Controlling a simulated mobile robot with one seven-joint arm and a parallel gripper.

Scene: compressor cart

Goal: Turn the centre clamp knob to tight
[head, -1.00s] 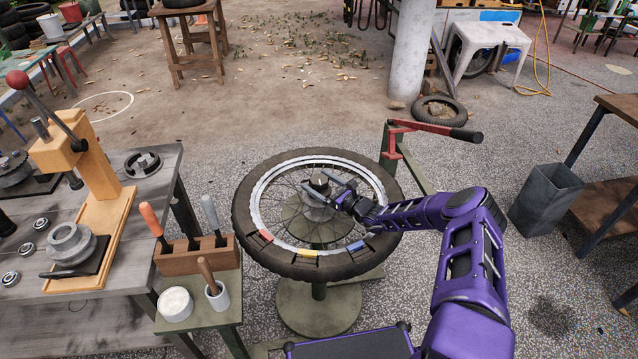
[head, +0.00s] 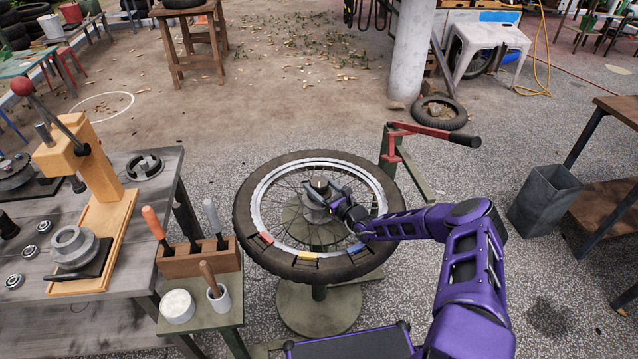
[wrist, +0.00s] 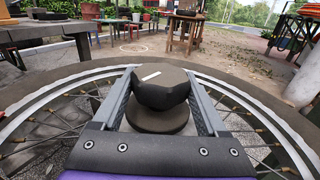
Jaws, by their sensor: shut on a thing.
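The centre clamp knob (wrist: 160,90) is dark and faceted, with a white line on its top, and sits on a round base at the wheel's hub. It also shows in the head view (head: 319,184). My gripper (wrist: 160,84) is shut on the knob, one finger on each side of it. In the head view my gripper (head: 323,193) reaches in from the right, low over the spokes. The wheel (head: 245,215) lies flat on a green stand (head: 318,305), with red, yellow and blue marks on its near rim.
A tool block (head: 197,262), a white cup (head: 219,296) and a round tin (head: 176,305) stand at the near left. A workbench with an arbor press (head: 75,155) is further left.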

